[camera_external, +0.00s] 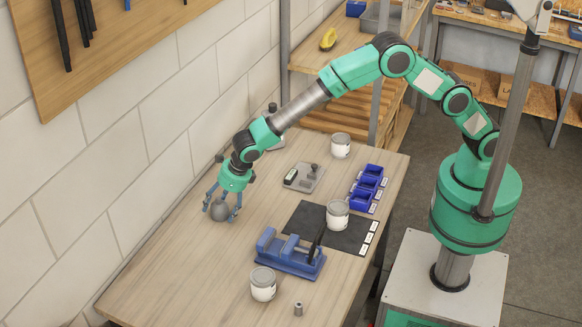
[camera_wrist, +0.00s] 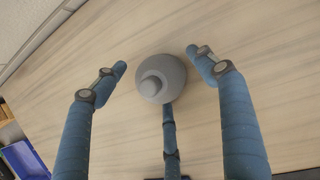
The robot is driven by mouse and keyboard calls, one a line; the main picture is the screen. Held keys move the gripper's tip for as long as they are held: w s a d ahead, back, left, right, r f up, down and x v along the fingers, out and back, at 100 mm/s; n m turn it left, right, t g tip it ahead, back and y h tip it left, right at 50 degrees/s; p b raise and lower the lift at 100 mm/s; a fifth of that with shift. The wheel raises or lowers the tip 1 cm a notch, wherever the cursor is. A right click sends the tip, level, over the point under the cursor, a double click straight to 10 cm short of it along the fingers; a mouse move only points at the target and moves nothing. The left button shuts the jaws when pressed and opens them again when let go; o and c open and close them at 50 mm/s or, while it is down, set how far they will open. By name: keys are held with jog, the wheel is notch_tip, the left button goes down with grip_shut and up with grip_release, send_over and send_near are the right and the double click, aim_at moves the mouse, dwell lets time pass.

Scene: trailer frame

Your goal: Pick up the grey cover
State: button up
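The grey cover (camera_external: 219,212) is a round dome on the wooden table, near the wall. In the wrist view the cover (camera_wrist: 172,75) shows from above, with a small round knob on top. My gripper (camera_external: 221,207) is low over the table, with its blue fingers spread around the cover. In the wrist view my gripper (camera_wrist: 158,60) has one finger to the left and one to the right, both apart from the cover. A third finger reaches up to the cover's near edge; I cannot tell whether it touches.
On the wooden table (camera_external: 170,265), a blue vise (camera_external: 284,257) stands to the right of the cover. A can (camera_external: 263,284) stands in front, another (camera_external: 337,213) on a black mat (camera_external: 300,217). Blue bins (camera_external: 368,185) sit further right. The wall (camera_external: 100,190) is close on the left.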

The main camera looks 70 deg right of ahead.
aim_at(222, 203)
jog(key=c, duration=0.8)
jog(key=shift+r, duration=0.15)
jog(key=shift+r+p, duration=0.3)
jog(key=shift+r, duration=0.3)
jog(key=shift+p+v, duration=0.45)
jog(key=shift+v, duration=0.75)
jog(key=s+d, duration=0.3)
jog(key=s, duration=0.1)
jog(key=s+d+p, duration=0.1)
jog(key=s+d, duration=0.1)
jog(key=s, duration=0.2)
jog(key=s+d+r+p, duration=0.1)
jog(key=s+d, duration=0.2)
jog(key=s, duration=0.1)
jog(key=shift+s+d+r, duration=0.15)
jog(key=shift+s+d, duration=0.1)
jog(key=shift+d, duration=0.05)
